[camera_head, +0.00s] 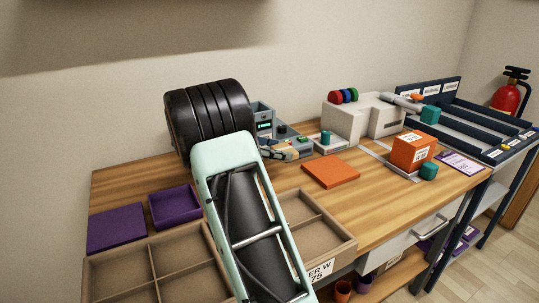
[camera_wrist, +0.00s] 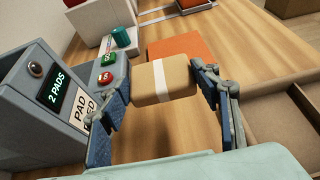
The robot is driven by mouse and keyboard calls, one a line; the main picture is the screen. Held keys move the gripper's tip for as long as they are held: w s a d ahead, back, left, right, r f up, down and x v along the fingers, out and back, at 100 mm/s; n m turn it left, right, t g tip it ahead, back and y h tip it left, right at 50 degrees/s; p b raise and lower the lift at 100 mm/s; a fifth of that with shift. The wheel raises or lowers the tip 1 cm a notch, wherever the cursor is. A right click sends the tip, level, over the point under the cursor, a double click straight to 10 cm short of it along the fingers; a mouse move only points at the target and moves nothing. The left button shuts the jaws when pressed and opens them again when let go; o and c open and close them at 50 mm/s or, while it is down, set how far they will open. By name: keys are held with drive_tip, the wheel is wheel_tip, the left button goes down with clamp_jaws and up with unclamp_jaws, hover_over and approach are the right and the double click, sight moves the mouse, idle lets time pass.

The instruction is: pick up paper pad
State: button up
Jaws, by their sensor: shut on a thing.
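The paper pad is a tan block (camera_wrist: 180,79) with a white band around its middle. In the wrist view it sits between the two fingers of my gripper (camera_wrist: 163,85), which is shut on it. A shadow lies on the wood below the pad, but its exact height cannot be told. In the head view my gripper (camera_head: 285,151) is beside the grey feeder box, partly hidden behind my arm, and the pad is hard to make out there. The grey feeder (camera_wrist: 55,95) stands just left of my gripper, with a "2 PADS" display and red and green buttons.
An orange mat (camera_head: 330,172) lies right of my gripper. A press (camera_head: 350,118), an orange box (camera_head: 413,151) and teal blocks stand farther right. A divided cardboard box (camera_head: 150,270) and purple trays (camera_head: 175,207) are at the left. Bare wood lies around the mat.

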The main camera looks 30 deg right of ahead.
drive_tip(key=s+r+p, duration=0.1)
drive_tip(key=s+r, duration=0.3)
drive_tip(key=s, duration=0.4)
drive_tip(key=shift+s+d, duration=0.4)
drive_tip(key=shift+s+f, duration=0.1)
